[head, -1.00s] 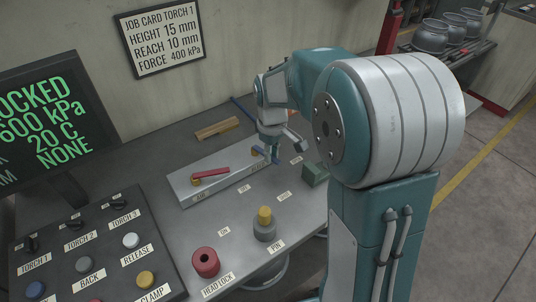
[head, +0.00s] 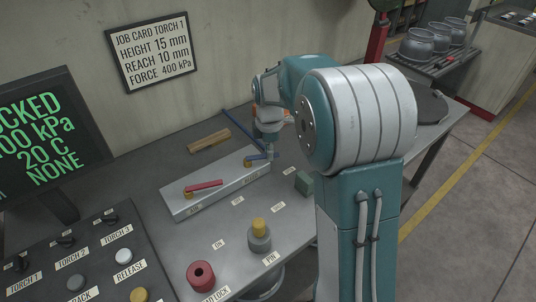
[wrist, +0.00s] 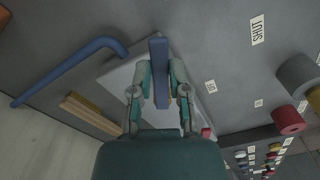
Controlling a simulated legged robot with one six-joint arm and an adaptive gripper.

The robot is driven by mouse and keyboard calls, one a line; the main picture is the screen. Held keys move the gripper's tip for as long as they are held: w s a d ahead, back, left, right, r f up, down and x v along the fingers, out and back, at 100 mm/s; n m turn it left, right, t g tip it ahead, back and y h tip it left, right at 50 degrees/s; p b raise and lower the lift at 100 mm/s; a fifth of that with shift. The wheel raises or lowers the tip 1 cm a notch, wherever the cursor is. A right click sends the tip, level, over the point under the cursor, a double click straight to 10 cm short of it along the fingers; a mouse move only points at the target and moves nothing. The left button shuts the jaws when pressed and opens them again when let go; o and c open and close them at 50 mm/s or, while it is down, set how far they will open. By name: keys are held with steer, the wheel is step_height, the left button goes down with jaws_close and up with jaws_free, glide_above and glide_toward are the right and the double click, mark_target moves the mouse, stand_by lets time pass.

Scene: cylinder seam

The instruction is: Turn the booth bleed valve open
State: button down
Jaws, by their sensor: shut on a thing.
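The bleed valve's blue handle (head: 259,157) sits at the right end of a pale grey block (head: 228,193) on the bench. In the wrist view the blue handle (wrist: 158,62) stands between my two fingers. My gripper (wrist: 160,84) is shut on it, and the fingers touch both sides. In the head view my gripper (head: 269,148) is small, over the block's right end, and its fingertips are hard to make out. A red handle (head: 204,186) is on the block's left end. The handle's pivot is mostly hidden in the wrist view.
A blue bent rod (wrist: 70,70) and a wooden piece (head: 209,141) lie behind the block. A green block (head: 304,183), a yellow-topped pin (head: 259,233) and a red ring (head: 201,275) stand in front. A button panel (head: 80,262) and screen (head: 38,140) are at left.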

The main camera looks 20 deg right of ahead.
steer(key=shift+w+d+f+n, duration=0.2)
steer(key=shift+w+n, duration=0.1)
steer(key=shift+n, duration=0.3)
steer(key=c, duration=0.6)
jaws_free()
steer(key=shift+w+d, duration=0.1)
steer(key=shift+d+r, duration=0.1)
steer(key=shift+w+a+r, duration=0.1)
steer(key=shift+a+r, duration=0.1)
steer(key=shift+r, duration=0.05)
step_height(320, 180, up, 11)
steer(key=shift+r, duration=0.2)
steer(key=shift+d, duration=0.1)
